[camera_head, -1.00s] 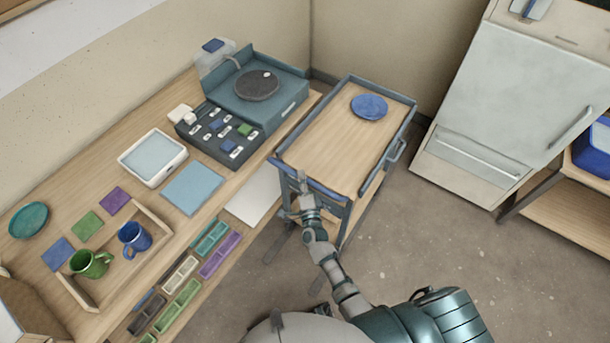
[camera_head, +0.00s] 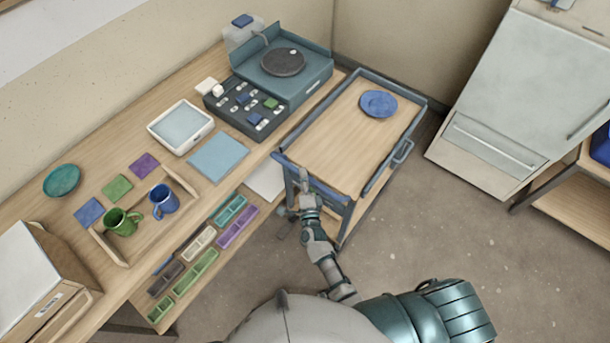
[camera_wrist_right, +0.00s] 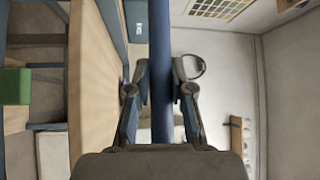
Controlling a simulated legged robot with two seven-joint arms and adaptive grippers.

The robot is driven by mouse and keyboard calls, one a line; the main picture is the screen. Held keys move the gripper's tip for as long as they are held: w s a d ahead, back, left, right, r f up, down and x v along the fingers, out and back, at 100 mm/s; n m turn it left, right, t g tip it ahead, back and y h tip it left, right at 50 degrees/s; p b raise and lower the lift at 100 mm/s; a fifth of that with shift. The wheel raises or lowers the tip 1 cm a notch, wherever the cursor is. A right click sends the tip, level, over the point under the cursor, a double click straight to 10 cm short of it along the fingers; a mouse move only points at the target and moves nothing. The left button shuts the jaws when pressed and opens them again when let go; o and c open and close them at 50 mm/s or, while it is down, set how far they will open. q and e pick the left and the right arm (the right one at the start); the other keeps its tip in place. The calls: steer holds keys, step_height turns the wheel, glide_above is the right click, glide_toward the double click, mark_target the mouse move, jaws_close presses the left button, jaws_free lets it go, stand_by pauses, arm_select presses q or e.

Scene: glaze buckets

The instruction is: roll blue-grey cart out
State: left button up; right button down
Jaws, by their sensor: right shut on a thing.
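The blue-grey cart (camera_head: 420,118) has a wooden top and stands between the workbench and the white cabinet, close to the back wall. A blue plate (camera_head: 378,104) lies on its top toward the far end. My right gripper (camera_head: 303,180) is at the cart's near end, by its push bar (camera_head: 330,190). In the right wrist view, the fingers of my right gripper (camera_wrist_right: 161,100) are shut on the blue bar (camera_wrist_right: 162,60), one on each side. The cart's wheels are mostly hidden. My left gripper is not in view.
The workbench (camera_head: 110,150) runs along the cart's left side, carrying a turntable (camera_head: 284,62), mugs and trays. The white cabinet (camera_head: 520,90) and a wooden shelf (camera_head: 565,200) stand on the right. Bare floor (camera_head: 430,235) is free to the cart's right and front.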

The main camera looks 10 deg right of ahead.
steer(key=shift+a, duration=0.15)
steer(key=c, duration=1)
jaws_free()
steer(key=shift+w, duration=0.1)
steer(key=shift+a, duration=0.1)
steer(key=s, duration=0.4)
steer(key=s+a+f, duration=0.1)
steer(key=s, duration=0.3)
steer(key=s+f, duration=0.1)
steer(key=s, duration=0.3)
steer(key=shift+a, duration=0.2)
steer(key=shift+w, duration=0.1)
